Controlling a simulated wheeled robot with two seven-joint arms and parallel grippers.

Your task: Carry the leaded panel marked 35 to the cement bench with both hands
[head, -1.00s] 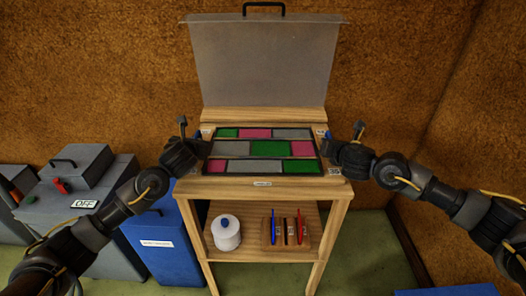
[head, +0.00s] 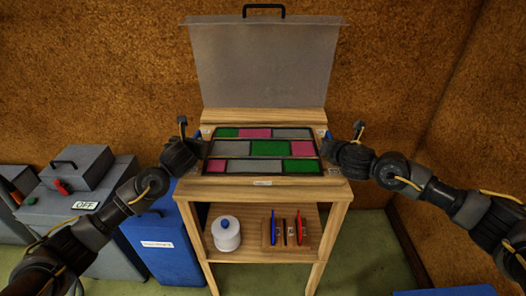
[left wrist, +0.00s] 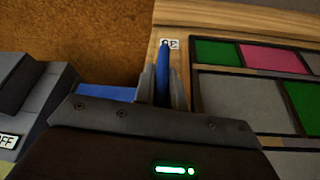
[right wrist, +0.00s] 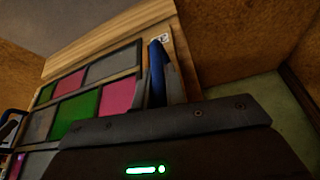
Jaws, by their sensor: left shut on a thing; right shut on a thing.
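The leaded panel (head: 235,148), with green, pink and grey panes in dark lead lines, lies flat over the top of a wooden bench (head: 334,190). My left gripper (head: 197,143) is shut on an upright blue handle (left wrist: 166,65) at the panel's left side. My right gripper (head: 328,143) is shut on a matching blue handle (right wrist: 156,68) at its right side. White tags sit beside both handles; I cannot read 35 on them. Whether the panel rests on the bench or hangs just above it, I cannot tell.
A translucent grey hood (head: 262,65) with a black handle stands behind the panel. The lower shelf holds a white pot (head: 226,236) and a wooden tool tray (head: 267,238). A blue bin (head: 160,250) and a grey machine marked OFF (head: 62,195) stand left. Green floor shows at right.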

